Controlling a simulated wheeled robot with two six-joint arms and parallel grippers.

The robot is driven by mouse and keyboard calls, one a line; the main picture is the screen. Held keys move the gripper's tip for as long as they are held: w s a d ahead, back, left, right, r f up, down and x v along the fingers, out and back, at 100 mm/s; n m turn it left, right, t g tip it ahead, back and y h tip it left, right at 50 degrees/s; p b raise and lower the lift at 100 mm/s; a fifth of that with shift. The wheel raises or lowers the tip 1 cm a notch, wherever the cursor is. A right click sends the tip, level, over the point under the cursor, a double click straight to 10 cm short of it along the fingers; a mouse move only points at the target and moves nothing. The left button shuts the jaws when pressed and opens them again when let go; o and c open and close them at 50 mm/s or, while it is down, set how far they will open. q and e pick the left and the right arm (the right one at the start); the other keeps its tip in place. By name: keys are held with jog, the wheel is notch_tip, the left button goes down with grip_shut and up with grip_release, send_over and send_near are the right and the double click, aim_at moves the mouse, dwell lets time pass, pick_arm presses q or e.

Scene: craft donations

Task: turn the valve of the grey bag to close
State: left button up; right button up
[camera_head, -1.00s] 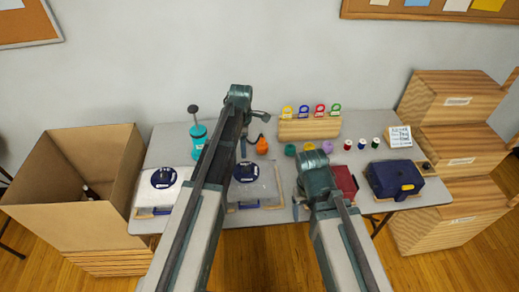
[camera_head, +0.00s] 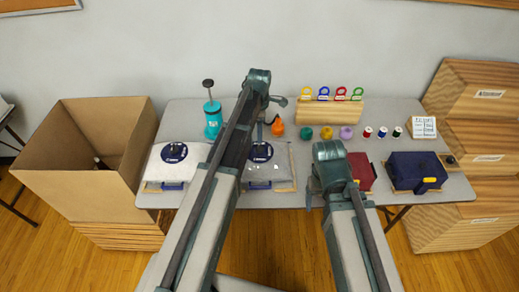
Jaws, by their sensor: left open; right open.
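The grey bag (camera_head: 282,163) lies flat on the table, left of centre. Its round dark blue valve (camera_head: 262,150) faces up, with a small white label. My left arm crosses in front of the bag's left part. My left gripper (camera_head: 268,118) is open, above and behind the valve in the picture, apart from it and close to an orange thing. My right gripper (camera_head: 312,194) is open and empty near the table's front edge, right of the grey bag. The valve's exact turn is too small to tell.
A white bag (camera_head: 158,171) with a similar valve lies to the left. A teal pump (camera_head: 212,122) and an orange bottle-like thing (camera_head: 277,127) stand behind. Dark red (camera_head: 362,172) and navy (camera_head: 415,168) cases lie right. A cardboard box (camera_head: 62,180) stands left of the table.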

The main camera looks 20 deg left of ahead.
aim_at(259, 146)
pick_arm(q)
notch_tip(259, 146, down, 8)
jog(key=b, duration=0.6)
jog(key=shift+r+b, duration=0.1)
jog(key=shift+b, duration=0.25)
jog(key=shift+r, duration=0.1)
grip_shut()
